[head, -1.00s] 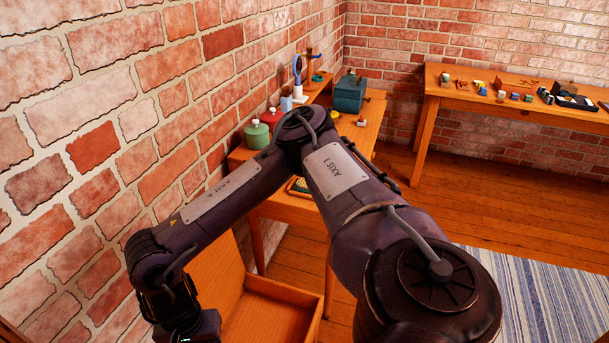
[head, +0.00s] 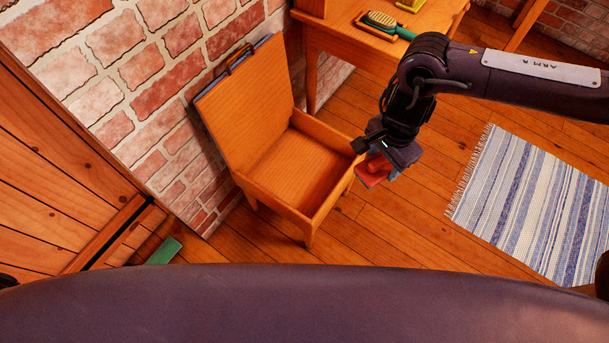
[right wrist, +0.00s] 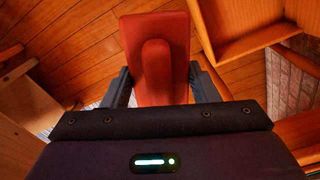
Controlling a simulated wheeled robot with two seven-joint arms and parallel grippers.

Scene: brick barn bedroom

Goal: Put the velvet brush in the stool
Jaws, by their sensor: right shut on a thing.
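The stool (head: 309,225) is an open wooden box on legs, with its lid (head: 246,105) raised against the brick wall. Its inside looks empty. My right gripper (head: 371,157) is shut on the red velvet brush (head: 374,172), just right of the stool's right wall and apart from the floor. In the right wrist view the brush (right wrist: 154,60) is a flat red block with a rounded raised handle, between the two fingers (right wrist: 160,88). A wooden box edge, likely the stool (right wrist: 240,42), shows at the upper right there. My left gripper is not in view.
A wooden table (head: 335,40) stands behind the stool, with an oval brush (head: 381,20) on a tray. A striped rug (head: 530,205) lies on the right. A green object (head: 163,251) lies at lower left. Floor between stool and rug is clear.

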